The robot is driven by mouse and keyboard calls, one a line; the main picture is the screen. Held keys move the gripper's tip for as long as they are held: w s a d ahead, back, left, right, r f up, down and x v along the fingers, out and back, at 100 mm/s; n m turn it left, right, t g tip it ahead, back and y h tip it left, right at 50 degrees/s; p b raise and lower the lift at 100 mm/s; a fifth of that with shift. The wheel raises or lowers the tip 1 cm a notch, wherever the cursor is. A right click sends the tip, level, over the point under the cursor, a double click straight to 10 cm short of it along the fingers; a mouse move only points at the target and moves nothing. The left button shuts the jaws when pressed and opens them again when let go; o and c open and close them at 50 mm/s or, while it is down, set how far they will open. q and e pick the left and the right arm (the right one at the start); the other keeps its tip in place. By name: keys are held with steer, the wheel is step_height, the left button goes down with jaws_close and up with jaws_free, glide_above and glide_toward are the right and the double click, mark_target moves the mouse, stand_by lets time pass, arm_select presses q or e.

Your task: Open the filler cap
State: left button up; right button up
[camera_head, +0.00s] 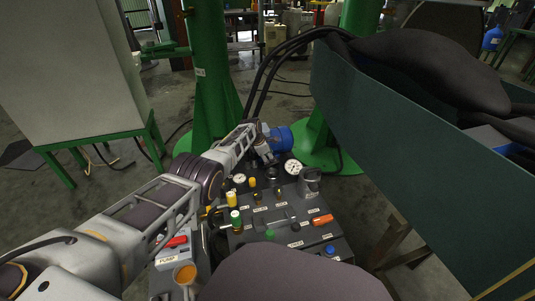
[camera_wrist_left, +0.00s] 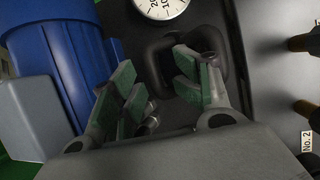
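My left gripper (camera_head: 269,161) reaches over the back of the dark control panel (camera_head: 262,211), beside a blue motor (camera_head: 283,138). In the left wrist view the left gripper (camera_wrist_left: 160,82) is open, with green-padded fingers spread apart and nothing clearly held. A black rounded-square fitting (camera_wrist_left: 167,53) with a dark centre lies beyond and partly behind the fingertips; it may be the filler cap, but I cannot be sure. I cannot tell whether the fingers touch it. In the head view the arm hides most of that spot. My right gripper is not in view.
Several knobs and levers, including an orange handle (camera_head: 322,220), cover the panel. A large green bin (camera_head: 400,135) stands at right. Black hoses arch behind.

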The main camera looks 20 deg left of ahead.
arm_select(q)
steer(key=shift+a+f, duration=0.2)
steer(key=shift+a, duration=0.25)
steer(key=shift+a+r, duration=0.2)
steer(key=shift+r, duration=0.15)
steer(key=shift+d+v, duration=0.2)
steer(key=shift+v, duration=0.65)
steer(key=shift+d+v, duration=0.2)
steer(key=shift+v, duration=0.65)
steer(key=v, duration=0.8)
steer(key=shift+r, duration=0.1)
